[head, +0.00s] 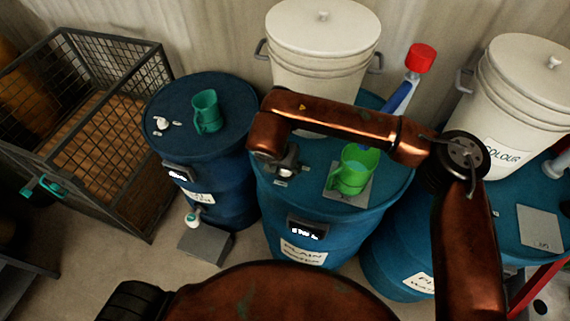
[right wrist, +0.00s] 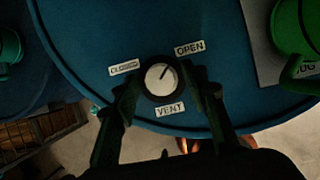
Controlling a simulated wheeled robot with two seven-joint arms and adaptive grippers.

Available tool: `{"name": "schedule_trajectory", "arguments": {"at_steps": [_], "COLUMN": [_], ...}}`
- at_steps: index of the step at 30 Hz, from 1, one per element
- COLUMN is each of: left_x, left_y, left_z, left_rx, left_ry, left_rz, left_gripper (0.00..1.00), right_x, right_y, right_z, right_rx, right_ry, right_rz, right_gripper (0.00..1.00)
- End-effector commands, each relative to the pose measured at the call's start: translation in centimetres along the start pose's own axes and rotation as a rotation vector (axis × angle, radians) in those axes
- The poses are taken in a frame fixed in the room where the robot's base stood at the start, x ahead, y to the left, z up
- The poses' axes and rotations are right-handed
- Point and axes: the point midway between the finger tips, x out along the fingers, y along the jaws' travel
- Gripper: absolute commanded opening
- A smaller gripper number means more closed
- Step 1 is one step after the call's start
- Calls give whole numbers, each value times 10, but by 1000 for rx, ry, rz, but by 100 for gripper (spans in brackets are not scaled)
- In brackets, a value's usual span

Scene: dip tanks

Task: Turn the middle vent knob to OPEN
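The middle vent knob (right wrist: 160,78) is a round white dial on the blue lid of the middle drum (head: 310,195). Its dark pointer line aims up and right, towards the OPEN label (right wrist: 189,47). The CLOSED label (right wrist: 124,67) is to its left and the VENT label (right wrist: 170,110) below it. My left gripper is not in view.
A green jug (head: 354,170) stands on a grey pad right of the gripper. Blue drums flank the middle one; the left one (head: 205,115) carries a teal jug (head: 206,112). White lidded buckets (head: 322,45) stand behind. A wire cage (head: 95,110) is at far left.

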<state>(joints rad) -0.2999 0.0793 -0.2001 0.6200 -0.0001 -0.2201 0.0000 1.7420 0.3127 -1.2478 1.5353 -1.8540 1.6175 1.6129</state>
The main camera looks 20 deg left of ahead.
Motion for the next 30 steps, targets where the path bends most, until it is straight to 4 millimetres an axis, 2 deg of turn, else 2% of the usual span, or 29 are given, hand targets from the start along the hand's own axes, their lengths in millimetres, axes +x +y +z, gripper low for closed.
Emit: {"name": "schedule_trajectory", "arguments": {"at_steps": [11,17,24,30], "left_x": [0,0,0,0], "left_y": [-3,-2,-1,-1], "left_z": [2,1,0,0], "left_rx": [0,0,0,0], "left_ry": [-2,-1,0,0], "left_rz": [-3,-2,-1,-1], "left_gripper": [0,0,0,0], "right_x": [-5,-36,-86,-113], "right_y": [1,1,1,0], "right_z": [0,0,0,0], "right_rx": [-2,-3,-1,-1], "right_ry": [0,-2,-2,-1], "right_rz": [2,3,2,1], "right_gripper": [44,44,44,44]}}
